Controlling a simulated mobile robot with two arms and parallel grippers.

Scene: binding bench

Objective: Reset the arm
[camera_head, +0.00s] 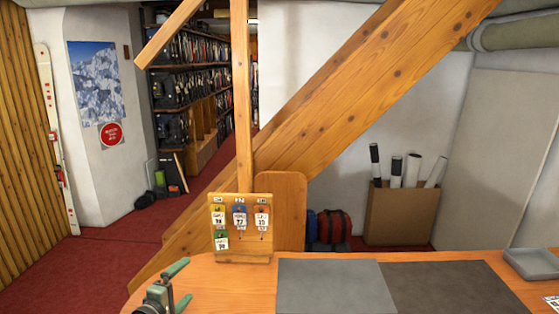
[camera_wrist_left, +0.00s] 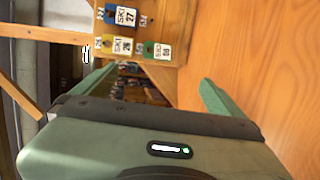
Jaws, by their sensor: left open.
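My left gripper (camera_head: 181,285) is at the lower left of the head view, over the left end of the wooden bench (camera_head: 240,285). Its two green fingers are apart, with nothing between them. It also shows in the left wrist view (camera_wrist_left: 155,87), fingers spread wide. A small wooden tag board (camera_head: 241,255) stands at the back of the bench, to the right of the gripper. On it hang a yellow tag (camera_head: 218,218), a blue tag (camera_head: 239,216), an orange-red tag (camera_head: 262,218) and a green tag (camera_head: 221,241). My right gripper is not in view.
A grey mat (camera_head: 335,287) and a darker mat (camera_head: 455,288) lie flat on the bench, clear on top. A grey tray (camera_head: 533,263) sits at the right end. A wooden post (camera_head: 242,100) and a slanted beam (camera_head: 345,95) rise behind the tag board.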

